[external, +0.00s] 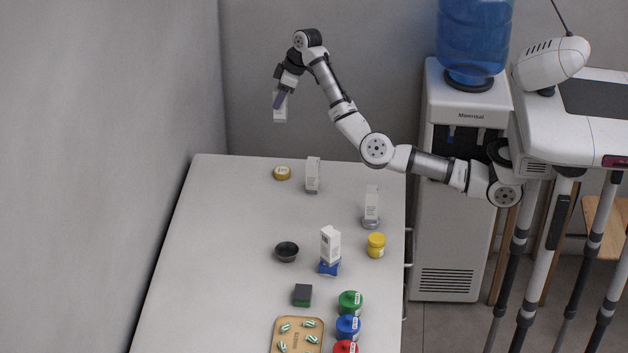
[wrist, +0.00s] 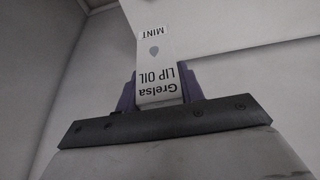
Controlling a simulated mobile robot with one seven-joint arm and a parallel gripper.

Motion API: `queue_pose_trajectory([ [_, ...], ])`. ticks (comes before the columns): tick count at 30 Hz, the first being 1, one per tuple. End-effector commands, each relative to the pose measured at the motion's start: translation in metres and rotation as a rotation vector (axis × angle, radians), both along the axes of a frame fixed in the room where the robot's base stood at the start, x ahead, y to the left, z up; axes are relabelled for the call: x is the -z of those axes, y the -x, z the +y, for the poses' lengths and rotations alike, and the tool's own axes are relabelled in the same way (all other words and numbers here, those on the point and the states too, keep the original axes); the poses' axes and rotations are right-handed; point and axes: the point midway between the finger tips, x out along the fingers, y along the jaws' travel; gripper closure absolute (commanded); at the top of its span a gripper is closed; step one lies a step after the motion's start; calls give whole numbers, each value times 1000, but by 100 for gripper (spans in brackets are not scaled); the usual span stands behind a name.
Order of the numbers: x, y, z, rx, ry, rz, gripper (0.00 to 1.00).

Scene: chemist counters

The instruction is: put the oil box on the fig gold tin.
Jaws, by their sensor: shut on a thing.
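The oil box (wrist: 158,65) is white, with "Grelsa LIP OIL MINT" lettering that reads upside down in the wrist view. My gripper (wrist: 158,88) is shut on it, with a purple finger on each side. In the external view my gripper (external: 280,98) holds the box (external: 280,112) in the air, above and beyond the counter's far end. A small round gold tin (external: 282,173) lies on the counter near the far edge, below the held box in the picture. Its label is too small to read, and nothing is on top of it.
A white box (external: 312,175) stands right of the gold tin. Another white box (external: 371,202) stands on a grey tin; a third (external: 330,245) stands on a blue item.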

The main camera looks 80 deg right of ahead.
Motion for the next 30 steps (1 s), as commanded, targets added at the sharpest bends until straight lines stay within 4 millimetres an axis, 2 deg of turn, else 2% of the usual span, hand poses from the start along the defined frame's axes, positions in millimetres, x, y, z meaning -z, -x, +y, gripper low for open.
queue_pose_trajectory([
  [1, 14, 0, 1, 0, -2, 3, 84],
  [9, 84, 0, 2, -1, -3, 5, 84],
  [15, 127, 1, 2, 0, -1, 4, 84],
  [23, 147, 0, 1, 0, 0, 2, 84],
  [30, 180, 0, 1, 0, 0, 1, 84],
])
